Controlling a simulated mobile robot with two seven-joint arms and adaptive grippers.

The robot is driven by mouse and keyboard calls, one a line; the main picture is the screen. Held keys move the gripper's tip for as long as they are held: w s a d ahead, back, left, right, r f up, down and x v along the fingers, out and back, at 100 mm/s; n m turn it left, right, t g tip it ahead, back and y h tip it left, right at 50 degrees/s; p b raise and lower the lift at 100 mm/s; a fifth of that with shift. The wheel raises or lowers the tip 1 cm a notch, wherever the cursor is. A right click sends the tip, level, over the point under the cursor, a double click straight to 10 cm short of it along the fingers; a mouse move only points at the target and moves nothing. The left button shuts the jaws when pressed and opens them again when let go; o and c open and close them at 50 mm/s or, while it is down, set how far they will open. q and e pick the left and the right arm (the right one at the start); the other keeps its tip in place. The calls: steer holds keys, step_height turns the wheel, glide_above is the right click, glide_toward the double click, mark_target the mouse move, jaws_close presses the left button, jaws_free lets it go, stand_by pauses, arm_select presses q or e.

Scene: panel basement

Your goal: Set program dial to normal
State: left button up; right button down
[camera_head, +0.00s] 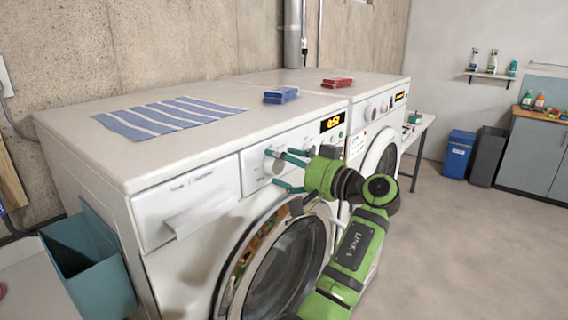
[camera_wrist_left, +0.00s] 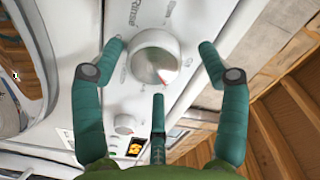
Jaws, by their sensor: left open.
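The program dial (camera_head: 272,163) is a round silver knob on the near white washing machine's front panel. In the left wrist view the fingertips of my left gripper (camera_wrist_left: 160,46) lie on either side of the dial, with a third finger below; contact cannot be told. My right gripper is not in view.
The near machine's round door (camera_head: 290,262) is below the dial. A smaller knob (camera_wrist_left: 123,123) and lit display (camera_head: 331,122) share its panel. A striped cloth (camera_head: 168,117) and blue stack (camera_head: 281,95) lie on top. A second machine (camera_head: 376,115) stands alongside. The right floor is clear.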

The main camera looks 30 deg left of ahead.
arm_select(q)
steer(key=d, duration=1.2)
steer(key=shift+s, duration=0.45)
steer(key=shift+a, duration=0.1)
